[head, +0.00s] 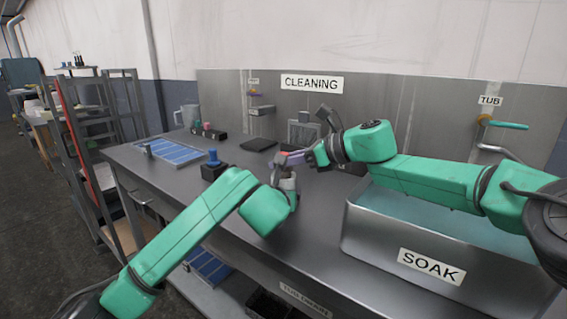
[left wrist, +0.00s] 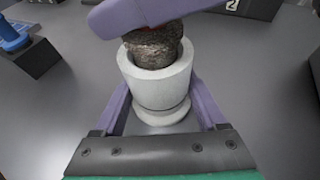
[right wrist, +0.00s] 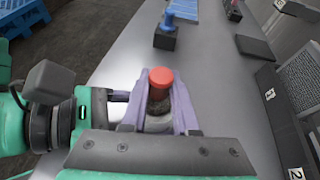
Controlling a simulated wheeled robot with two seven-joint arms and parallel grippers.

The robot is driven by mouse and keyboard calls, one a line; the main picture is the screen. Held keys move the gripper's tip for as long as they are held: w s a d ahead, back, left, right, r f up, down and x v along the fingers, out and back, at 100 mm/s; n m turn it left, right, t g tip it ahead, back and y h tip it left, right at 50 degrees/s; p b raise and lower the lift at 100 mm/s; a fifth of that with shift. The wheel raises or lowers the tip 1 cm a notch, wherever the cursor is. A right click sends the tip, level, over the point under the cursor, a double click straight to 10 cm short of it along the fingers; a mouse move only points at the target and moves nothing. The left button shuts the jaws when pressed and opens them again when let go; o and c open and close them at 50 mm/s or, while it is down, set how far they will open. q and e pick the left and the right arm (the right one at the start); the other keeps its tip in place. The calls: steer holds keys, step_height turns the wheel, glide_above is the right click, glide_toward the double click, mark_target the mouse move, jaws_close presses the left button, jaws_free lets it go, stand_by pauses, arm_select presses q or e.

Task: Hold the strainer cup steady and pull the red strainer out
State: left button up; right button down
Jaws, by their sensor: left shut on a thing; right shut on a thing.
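The strainer cup (left wrist: 157,87) is a pale grey-white cup, upright between the purple fingers of my left gripper (left wrist: 160,106), which is shut on it. The strainer has a round red top (right wrist: 160,76) and a dark, rough brown body (left wrist: 153,46). My right gripper (right wrist: 160,98) is shut on the strainer, with its purple fingers on either side below the red top. In the left wrist view, the brown body stands partly above the cup's rim and its lower end is inside the cup.
A soak tub (head: 424,245) with bluish liquid stands at the right of the grey bench (head: 240,210). A blue-knobbed tool in a dark block (head: 213,170), a blue mat (head: 180,153) and a dark flat pad (head: 258,145) lie left and behind. The bench around the cup is clear.

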arm_select(q)
steer(key=shift+f, duration=0.2)
arm_select(e)
steer(key=shift+r, duration=0.1)
steer(key=shift+r, duration=2.95)
